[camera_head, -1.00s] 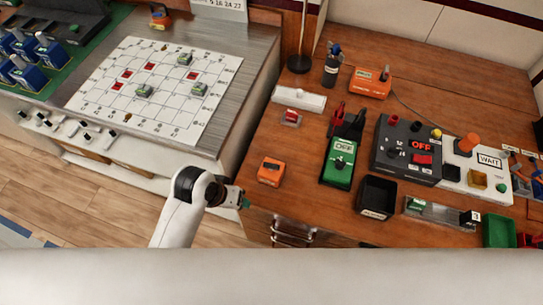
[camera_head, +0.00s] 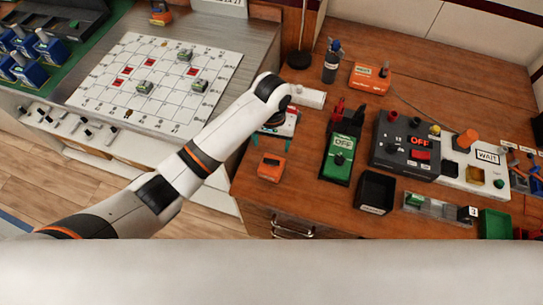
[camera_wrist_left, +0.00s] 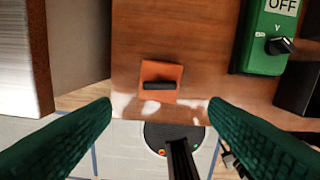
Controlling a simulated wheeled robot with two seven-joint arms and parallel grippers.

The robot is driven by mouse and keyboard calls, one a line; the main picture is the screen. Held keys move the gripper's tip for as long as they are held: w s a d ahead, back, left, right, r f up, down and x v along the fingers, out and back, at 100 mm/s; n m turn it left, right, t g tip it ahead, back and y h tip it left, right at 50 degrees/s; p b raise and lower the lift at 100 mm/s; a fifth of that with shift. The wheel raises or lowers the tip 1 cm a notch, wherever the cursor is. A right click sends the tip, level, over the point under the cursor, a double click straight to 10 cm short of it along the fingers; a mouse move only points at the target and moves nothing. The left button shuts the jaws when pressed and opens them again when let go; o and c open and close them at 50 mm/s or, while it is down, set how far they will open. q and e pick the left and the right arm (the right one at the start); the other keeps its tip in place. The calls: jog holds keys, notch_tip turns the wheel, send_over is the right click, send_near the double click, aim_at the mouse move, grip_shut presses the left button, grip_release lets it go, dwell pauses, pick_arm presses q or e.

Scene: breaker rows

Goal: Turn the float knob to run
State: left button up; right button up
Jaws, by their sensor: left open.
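My left gripper (camera_head: 280,128) is over the front left part of the wooden bench, mostly hidden under its wrist in the head view. In the left wrist view the gripper (camera_wrist_left: 160,104) shows two green fingers spread wide with nothing between them. An orange box (camera_head: 271,166) lies just in front of it; in the wrist view this box (camera_wrist_left: 161,82) has a black bar-shaped knob lying crosswise. A green box (camera_head: 339,158) with an OFF plate and a black knob (camera_wrist_left: 279,45) stands to the right. No float label is readable, so I cannot tell which knob it names.
A black open bin (camera_head: 376,192) stands right of the green box. A dark panel (camera_head: 392,148) with a red OFF display and a white WAIT panel (camera_head: 487,157) are farther right. Another orange box (camera_head: 371,78) and a bottle (camera_head: 332,62) stand at the back.

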aim_at(272, 160)
pick_arm(q)
notch_tip(272, 160, down, 10)
jog(key=shift+r, duration=0.2)
jog(key=shift+c, duration=0.2)
jog(key=c, duration=0.9)
jog(key=shift+r+p, duration=0.1)
jog(key=shift+p, duration=0.2)
jog(key=shift+c, duration=0.3)
jog(key=shift+m, duration=0.7)
jog(key=o, duration=1)
notch_tip(272, 160, up, 12)
